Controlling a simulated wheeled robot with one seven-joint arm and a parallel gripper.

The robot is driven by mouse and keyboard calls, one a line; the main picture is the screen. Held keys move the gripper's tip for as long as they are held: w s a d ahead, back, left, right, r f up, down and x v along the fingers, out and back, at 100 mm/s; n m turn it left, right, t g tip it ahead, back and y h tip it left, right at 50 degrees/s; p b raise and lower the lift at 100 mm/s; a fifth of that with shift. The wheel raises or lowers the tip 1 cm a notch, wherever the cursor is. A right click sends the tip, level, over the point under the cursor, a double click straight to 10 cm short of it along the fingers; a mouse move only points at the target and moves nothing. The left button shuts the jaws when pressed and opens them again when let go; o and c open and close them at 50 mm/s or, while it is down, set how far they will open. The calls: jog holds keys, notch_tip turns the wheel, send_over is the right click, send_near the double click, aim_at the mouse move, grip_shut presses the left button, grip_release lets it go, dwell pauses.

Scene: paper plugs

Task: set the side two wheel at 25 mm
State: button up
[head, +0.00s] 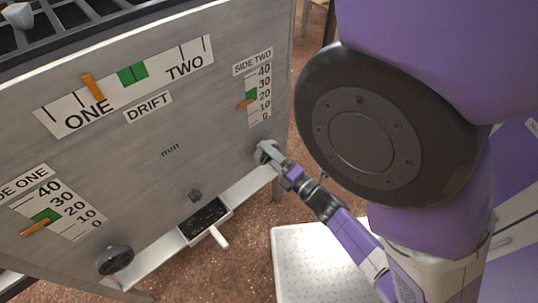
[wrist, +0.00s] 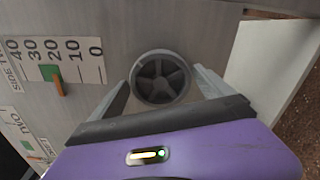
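The side two wheel (wrist: 160,78) is a dark grey spoked handwheel on the metal panel, seen face-on in the wrist view. In the head view the wheel (head: 264,150) is partly covered by my gripper (head: 274,156). My gripper (wrist: 167,72) is open, with one finger on each side of the wheel; I see no clear grip on the rim. The side two scale (head: 259,95) runs from 0 to 40. Its orange pointer (head: 245,104) stands between 10 and 20, close below 20. In the wrist view the pointer (wrist: 58,88) is at the lower edge of the green band (wrist: 50,73).
The side one scale (head: 55,210) and its wheel (head: 115,260) are at the lower left. The drift scale (head: 125,85) is above, its pointer left of green. A small tray (head: 208,221) juts out below the panel. A pale plate (head: 310,262) lies on the floor.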

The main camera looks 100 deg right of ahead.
jog(key=shift+o, duration=0.3)
jog(key=shift+a, duration=0.1)
jog(key=v, duration=0.3)
jog(key=shift+s+a, duration=0.2)
jog(key=shift+a, duration=0.15)
dwell(0.4)
jog(key=m+p, duration=0.3)
jog(key=m, duration=0.9)
jog(key=shift+d, duration=0.1)
jog(key=shift+x, duration=1.95)
